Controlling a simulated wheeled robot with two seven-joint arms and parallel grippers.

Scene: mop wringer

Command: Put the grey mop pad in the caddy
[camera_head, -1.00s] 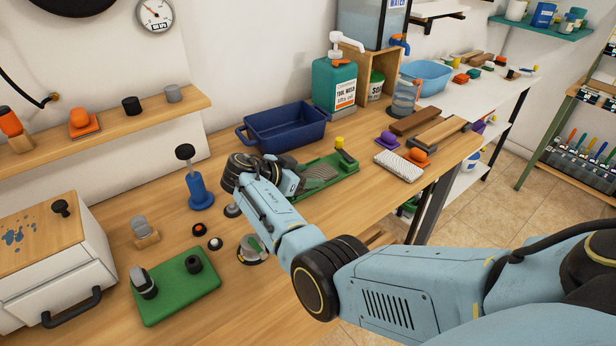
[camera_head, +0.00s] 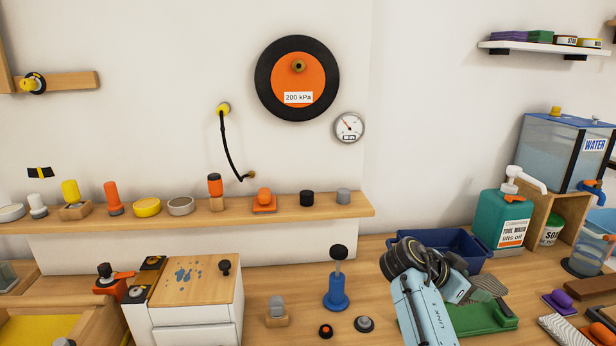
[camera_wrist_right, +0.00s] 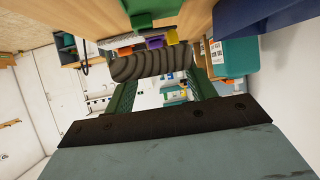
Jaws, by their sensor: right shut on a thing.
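The grey mop pad (camera_head: 490,286) is a striped, wavy-patterned piece over the green bench fixture (camera_head: 490,320) in the head view. In the right wrist view the pad (camera_wrist_right: 152,66) lies across the tips of my fingers. A dark blue tub (camera_head: 474,246) stands just behind the gripper. I cannot tell which container is the caddy. My left gripper is not in view.
A teal soap bottle (camera_head: 503,222) and a water tank (camera_head: 562,148) stand at the back right. A pale striped pad (camera_head: 563,331) lies at the right. A blue plunger-like stand (camera_head: 337,292) and a white drawer box (camera_head: 186,305) stand left of my arm.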

